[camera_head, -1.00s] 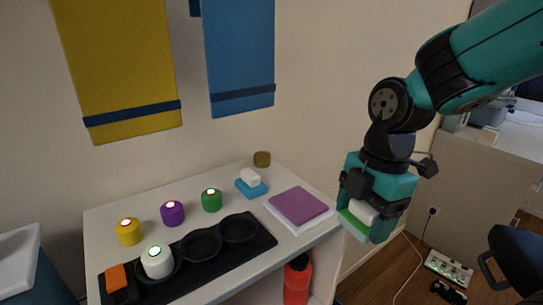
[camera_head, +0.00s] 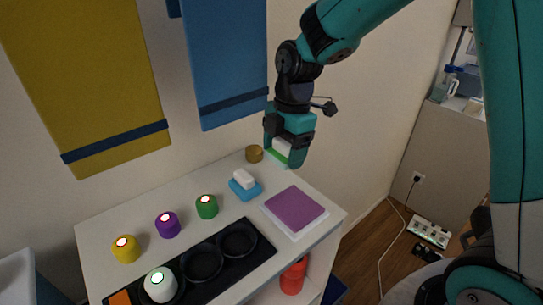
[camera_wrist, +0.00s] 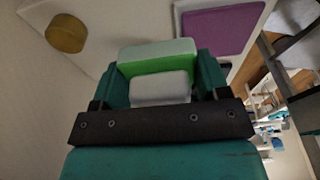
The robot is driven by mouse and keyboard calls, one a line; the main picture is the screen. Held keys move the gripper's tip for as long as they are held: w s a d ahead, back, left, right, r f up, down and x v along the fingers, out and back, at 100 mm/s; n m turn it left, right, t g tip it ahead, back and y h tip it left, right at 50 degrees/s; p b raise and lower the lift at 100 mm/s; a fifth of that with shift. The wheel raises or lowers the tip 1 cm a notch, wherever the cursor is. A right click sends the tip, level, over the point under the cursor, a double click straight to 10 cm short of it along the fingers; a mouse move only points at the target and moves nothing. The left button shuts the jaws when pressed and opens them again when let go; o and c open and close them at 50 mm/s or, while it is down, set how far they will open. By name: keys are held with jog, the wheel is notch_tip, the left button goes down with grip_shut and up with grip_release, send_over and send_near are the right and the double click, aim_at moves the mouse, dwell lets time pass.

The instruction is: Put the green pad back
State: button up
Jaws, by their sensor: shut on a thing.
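The green pad (camera_head: 280,158) hangs in my gripper (camera_head: 285,148), with its white block-shaped handle between the fingers. In the wrist view the green pad (camera_wrist: 158,58) lies beyond the white handle (camera_wrist: 160,88), and the fingers of my gripper (camera_wrist: 165,82) flank it. My gripper is shut on it and holds it above the back right part of the white tabletop (camera_head: 105,229), near the wall. A similar blue pad (camera_head: 245,189) with a white handle rests on the tabletop, to the lower left of my gripper.
A purple pad (camera_head: 295,209) on a white sheet lies at the right. A brass-coloured cylinder (camera_head: 254,153) stands close left of my gripper. Yellow (camera_head: 126,250), purple (camera_head: 167,226) and green (camera_head: 207,207) lit cylinders stand behind a black tray (camera_head: 262,249).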

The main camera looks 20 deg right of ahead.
aim_at(270, 177)
jog(key=w+f+p, duration=0.1)
jog(key=w+a+f+p, duration=0.1)
jog(key=w, duration=0.1)
jog(key=shift+w+a+f, duration=0.1)
jog(key=shift+w, duration=0.1)
notch_tip(270, 177, down, 4)
jog(key=shift+p, duration=1.15)
jog(key=shift+w+f+p, duration=0.15)
jog(key=shift+f+p, duration=0.2)
jog(key=shift+p, duration=0.05)
jog(key=shift+f, duration=0.1)
